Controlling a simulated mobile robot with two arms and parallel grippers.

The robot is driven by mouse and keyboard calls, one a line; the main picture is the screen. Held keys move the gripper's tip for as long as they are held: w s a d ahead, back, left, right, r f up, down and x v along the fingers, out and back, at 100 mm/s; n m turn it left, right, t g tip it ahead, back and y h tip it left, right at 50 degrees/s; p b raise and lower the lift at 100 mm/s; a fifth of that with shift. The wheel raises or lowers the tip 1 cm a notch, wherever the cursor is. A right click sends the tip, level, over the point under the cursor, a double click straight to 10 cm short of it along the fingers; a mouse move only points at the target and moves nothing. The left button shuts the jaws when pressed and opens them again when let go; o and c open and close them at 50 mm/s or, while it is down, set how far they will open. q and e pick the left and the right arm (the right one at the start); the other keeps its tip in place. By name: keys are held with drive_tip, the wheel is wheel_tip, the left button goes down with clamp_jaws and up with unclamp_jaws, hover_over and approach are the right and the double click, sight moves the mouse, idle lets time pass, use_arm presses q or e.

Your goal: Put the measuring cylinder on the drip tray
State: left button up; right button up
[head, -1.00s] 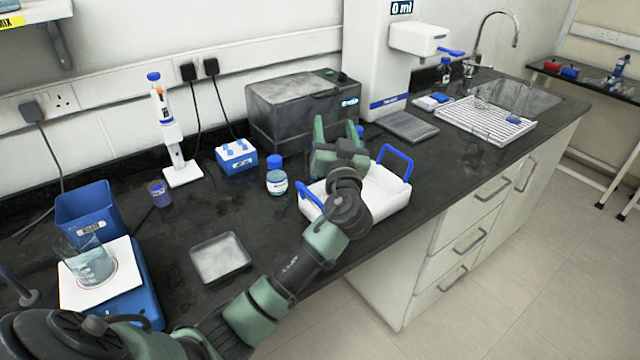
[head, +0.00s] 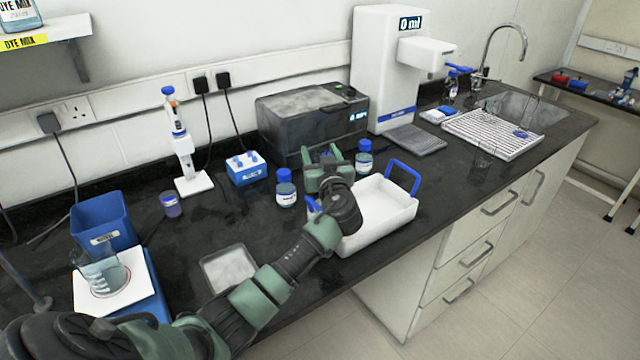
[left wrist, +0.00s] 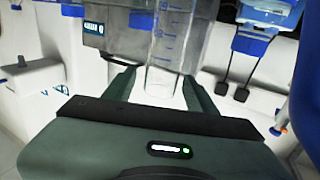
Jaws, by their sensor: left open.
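The measuring cylinder (left wrist: 168,45) is clear with blue graduations. In the left wrist view it stands between the spread fingers of my left gripper (left wrist: 158,82), which is open; clear space shows beside it. In the head view my left gripper (head: 322,158) is over the counter, between a blue-capped bottle and the white tub; I cannot make out the cylinder there. The drip tray (head: 417,140) is a grey ribbed plate under the white dispenser, to the right of and beyond my left gripper, with nothing on it. My right gripper is not in view.
A white tub with blue handles (head: 385,212) stands right of my left gripper. Blue-capped bottles (head: 286,190) (head: 364,160) stand close on both sides. A dark grey box (head: 312,118) is behind. The white dispenser (head: 382,75) overhangs the drip tray. A clear glass vessel (head: 485,155) stands farther right.

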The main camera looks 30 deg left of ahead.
use_arm(q)
clamp_jaws()
